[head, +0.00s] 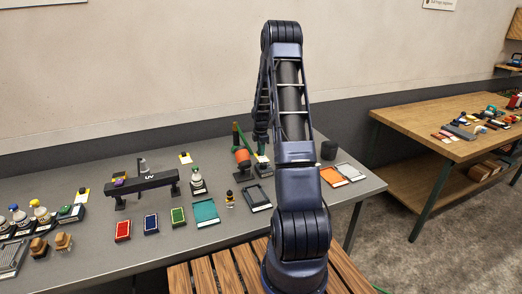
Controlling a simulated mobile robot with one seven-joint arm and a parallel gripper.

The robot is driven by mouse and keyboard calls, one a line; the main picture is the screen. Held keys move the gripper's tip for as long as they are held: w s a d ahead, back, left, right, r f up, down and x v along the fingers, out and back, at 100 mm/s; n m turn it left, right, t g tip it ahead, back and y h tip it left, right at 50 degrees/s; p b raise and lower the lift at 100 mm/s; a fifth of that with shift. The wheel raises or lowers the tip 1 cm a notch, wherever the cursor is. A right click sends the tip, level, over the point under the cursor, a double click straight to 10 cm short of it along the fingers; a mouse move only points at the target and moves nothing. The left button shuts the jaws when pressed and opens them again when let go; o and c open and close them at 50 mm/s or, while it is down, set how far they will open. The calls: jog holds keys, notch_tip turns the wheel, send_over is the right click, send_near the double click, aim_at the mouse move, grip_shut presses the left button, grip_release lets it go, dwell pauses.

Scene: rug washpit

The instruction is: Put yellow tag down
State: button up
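My arm rises in the middle of the head view and bends down behind itself to the grey table (330,205). My gripper (261,156) is at the far side of this table, small and partly hidden by my own arm. I cannot tell whether its fingers are apart or hold anything. I cannot single out the yellow tag for certain. Small yellow-and-white pieces show at the back of the table (185,158) and at its left (82,195).
A black UV bar (148,183) on legs, a white bottle (197,181) and an orange roll (242,158) stand left of my gripper. Red (123,230), blue (151,223) and green (178,216) pads line the front. A wooden bench (440,115) is at right.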

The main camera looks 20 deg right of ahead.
jog(key=o, duration=0.4)
jog(key=shift+o, duration=0.2)
notch_tip(320, 180, up, 12)
jog(key=s+a+r+m+t, duration=0.1)
jog(key=s+a+r+m, duration=0.1)
jog(key=s+a+r, duration=0.3)
jog(key=s+a+r+m, duration=0.1)
jog(key=s+r+m, duration=0.15)
jog(key=r, duration=0.45)
jog(key=s+a+r+m+t, duration=0.1)
jog(key=s+a+r+m, duration=0.35)
jog(key=s+r, duration=0.5)
jog(key=s+a+m+t, duration=0.1)
jog(key=s+a+m, duration=0.2)
jog(key=s, duration=1)
jog(key=s+a+r+m+t, duration=0.1)
jog(key=s+a+m, duration=0.2)
jog(key=s, duration=1.1)
jog(key=m, duration=0.3)
jog(key=shift+a+r+t, duration=0.2)
jog(key=shift+a+t, duration=0.1)
